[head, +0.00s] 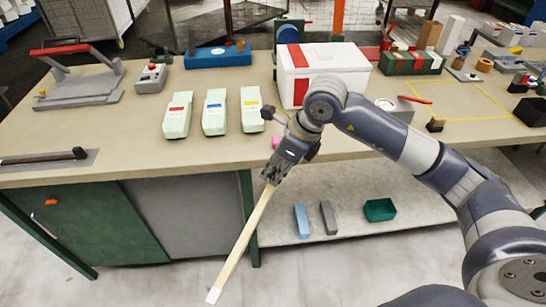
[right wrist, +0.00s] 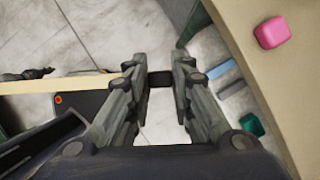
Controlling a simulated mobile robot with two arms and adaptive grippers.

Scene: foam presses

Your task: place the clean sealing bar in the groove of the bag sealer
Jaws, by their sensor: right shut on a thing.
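The sealing bar (head: 242,240) is a long, pale, wood-coloured strip with a white tip. My right gripper (head: 271,174) is shut on its upper end, in front of the table's front edge. The bar slants down and to the left from the fingers. In the right wrist view, the bar (right wrist: 60,85) runs left from the fingers (right wrist: 160,82), with a dark piece between them. The bag sealer (head: 80,90), a grey base with a raised red-handled lever, stands at the table's back left, well apart from the bar. Its groove is not clear. My left gripper is not in view.
A dark bar (head: 42,157) lies on a grey plate at the table's left front. The shelf below holds small blocks and a green tray (head: 380,210).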

